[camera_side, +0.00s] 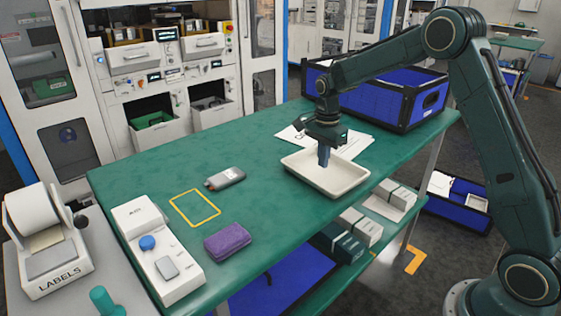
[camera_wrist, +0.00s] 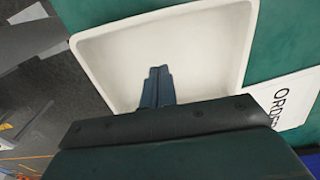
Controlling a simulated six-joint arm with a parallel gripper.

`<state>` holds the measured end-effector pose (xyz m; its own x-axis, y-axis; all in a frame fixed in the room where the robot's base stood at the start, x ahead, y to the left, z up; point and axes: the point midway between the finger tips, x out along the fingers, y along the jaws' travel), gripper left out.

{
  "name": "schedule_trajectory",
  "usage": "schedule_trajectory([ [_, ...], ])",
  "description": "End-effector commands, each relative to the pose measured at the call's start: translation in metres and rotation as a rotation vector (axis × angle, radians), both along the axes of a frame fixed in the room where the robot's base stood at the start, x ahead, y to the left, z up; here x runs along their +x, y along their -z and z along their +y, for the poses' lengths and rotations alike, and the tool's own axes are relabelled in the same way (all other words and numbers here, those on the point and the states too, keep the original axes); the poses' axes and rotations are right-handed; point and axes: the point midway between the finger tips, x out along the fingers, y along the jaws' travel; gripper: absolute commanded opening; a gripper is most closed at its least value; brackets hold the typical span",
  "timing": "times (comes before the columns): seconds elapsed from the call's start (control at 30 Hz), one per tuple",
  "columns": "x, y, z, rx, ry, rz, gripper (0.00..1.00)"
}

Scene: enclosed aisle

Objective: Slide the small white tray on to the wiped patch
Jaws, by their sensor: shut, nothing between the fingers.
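The small white tray (camera_side: 345,179) is a shallow, rounded rectangle on the green table, near its front right edge. It looks empty apart from my fingers, and it fills much of the wrist view (camera_wrist: 205,50). My gripper (camera_side: 324,163) points down inside the tray's outline, its blue fingers (camera_wrist: 158,73) shut with nothing between them. I cannot tell whether the fingertips touch the tray floor. A yellow outlined rectangle (camera_side: 195,207) lies empty on the table to the left of the tray. No patch looks clearly wiped, so I cannot tell where it is.
A grey flask-like object (camera_side: 225,178) lies between the tray and the outline. A folded purple cloth (camera_side: 228,242) and a white button box (camera_side: 158,255) lie nearer the left front. Papers (camera_side: 355,146) and a blue crate (camera_side: 390,103) are behind the tray. The table middle is bare.

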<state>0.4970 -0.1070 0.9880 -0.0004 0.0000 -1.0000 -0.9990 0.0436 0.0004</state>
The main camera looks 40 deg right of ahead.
Motion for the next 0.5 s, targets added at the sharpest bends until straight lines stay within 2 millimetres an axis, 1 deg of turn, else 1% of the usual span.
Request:
schedule_trajectory([
  [0.03, -0.001, 0.009, 0.0, 0.001, 0.0, 0.004, 0.0],
  [0.2, -0.001, 0.035, 0.0, 0.001, 0.0, 0.004, 0.0],
  [0.3, 0.001, 0.031, 0.016, 0.0, -0.003, -0.001, 0.0],
  [0.5, 0.002, 0.031, 0.034, 0.0, -0.002, -0.001, 0.0],
])
